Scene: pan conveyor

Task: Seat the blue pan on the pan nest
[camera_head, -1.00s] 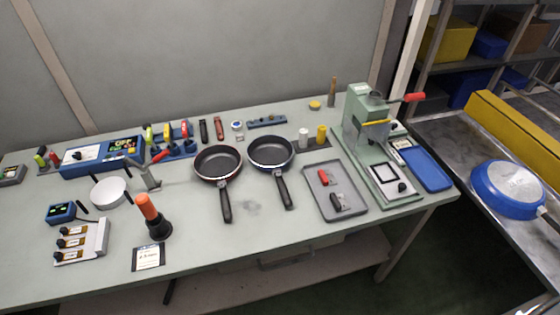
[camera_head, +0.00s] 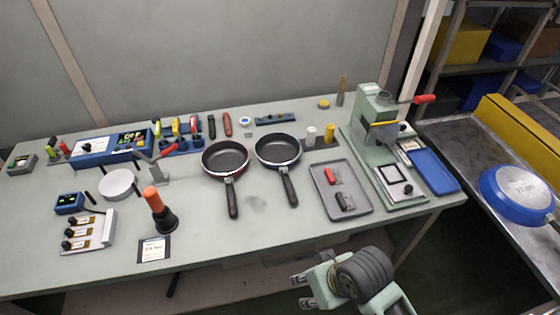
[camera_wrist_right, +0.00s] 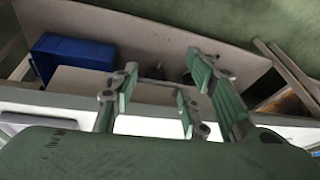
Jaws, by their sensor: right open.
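A blue pan (camera_head: 512,196) lies upside down on the metal conveyor (camera_head: 468,150) at the right, its pale round base facing up. A dark pan with a blue rim (camera_head: 277,150) and a dark pan with a red rim (camera_head: 225,158) lie upright on the bench, handles toward me. I cannot tell for certain which thing is the pan nest; a white round disc (camera_head: 117,184) stands at the bench's left. My right gripper (camera_head: 303,291) is open and empty, low in front of the bench; its fingers also show in the right wrist view (camera_wrist_right: 156,88). My left gripper is out of view.
A green lever press (camera_head: 370,120) stands at the bench's right end, beside a blue tray (camera_head: 432,170). A grey tray (camera_head: 340,205) holds small parts. A black-and-orange tool (camera_head: 160,212) stands at the front left. A yellow rail (camera_head: 520,130) edges the conveyor. The bench's front middle is clear.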

